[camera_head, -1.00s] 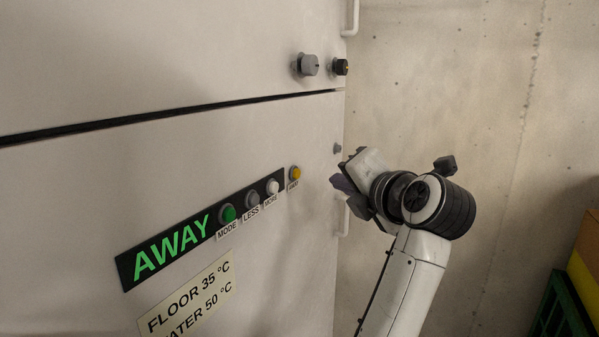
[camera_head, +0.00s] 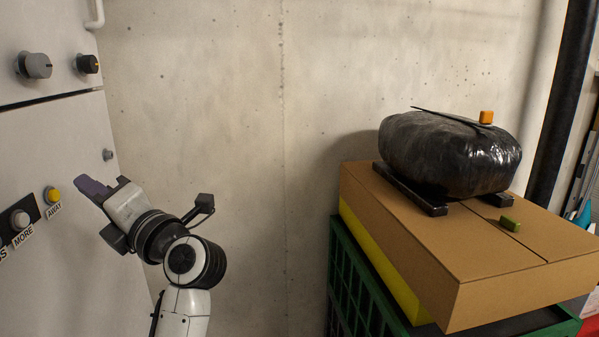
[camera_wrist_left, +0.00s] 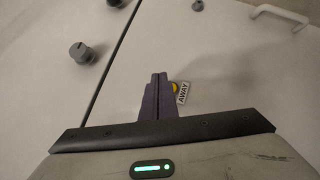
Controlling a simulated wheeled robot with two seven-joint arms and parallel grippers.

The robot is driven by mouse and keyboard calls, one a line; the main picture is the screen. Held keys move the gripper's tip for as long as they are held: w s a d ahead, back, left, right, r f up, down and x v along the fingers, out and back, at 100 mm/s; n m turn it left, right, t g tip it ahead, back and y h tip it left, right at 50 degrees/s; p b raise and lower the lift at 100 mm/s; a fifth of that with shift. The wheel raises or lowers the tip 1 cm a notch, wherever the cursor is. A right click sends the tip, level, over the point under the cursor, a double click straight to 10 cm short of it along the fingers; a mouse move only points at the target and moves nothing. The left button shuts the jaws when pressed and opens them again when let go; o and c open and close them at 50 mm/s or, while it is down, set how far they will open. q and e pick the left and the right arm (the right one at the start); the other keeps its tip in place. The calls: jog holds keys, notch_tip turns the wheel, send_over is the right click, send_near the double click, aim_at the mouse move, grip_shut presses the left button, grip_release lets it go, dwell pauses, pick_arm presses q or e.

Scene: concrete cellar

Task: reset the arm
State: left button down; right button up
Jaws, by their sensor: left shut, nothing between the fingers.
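My left gripper (camera_head: 97,190) is in front of the pale control cabinet (camera_head: 50,130), close to the yellow button (camera_head: 53,194) labelled AWAY. In the left wrist view its dark fingers (camera_wrist_left: 158,84) are together with nothing between them. The yellow button (camera_wrist_left: 174,87) shows partly behind the fingertips there, and I cannot tell whether they touch the panel. My left arm (camera_head: 182,262) rises from the bottom of the head view. My right gripper is not in view.
A grey knob (camera_head: 38,66) and a black knob (camera_head: 88,64) stick out of the cabinet above. On the right, a green crate (camera_head: 345,290) carries a cardboard box (camera_head: 400,225) with a black wrapped bundle (camera_head: 440,155). Bare concrete wall (camera_head: 240,110) lies between.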

pick_arm(q)
jog(key=s+d+f+m+t+h+p, duration=0.1)
jog(key=d+f+m+t+h, duration=0.3)
jog(key=d+f+m+h, duration=0.45)
jog(key=s+d+f+m+t+h+p, duration=0.1)
jog(key=d+f+m+t+h, duration=0.3)
jog(key=f+m, duration=0.55)
jog(key=s+d+f+m+t+h+p, duration=0.1)
jog(key=d+f+m+t+h, duration=0.2)
jog(key=d+f+m+h, duration=0.7)
jog(key=s+a+f+m+g+y+p, duration=0.1)
jog(key=s+a+f+m+g, duration=0.3)
jog(key=s+f, duration=1.7)
jog(key=m+g, duration=0.5)
jog(key=g, duration=0.2)
jog(key=shift+s, duration=0.3)
jog(key=shift+y, duration=0.25)
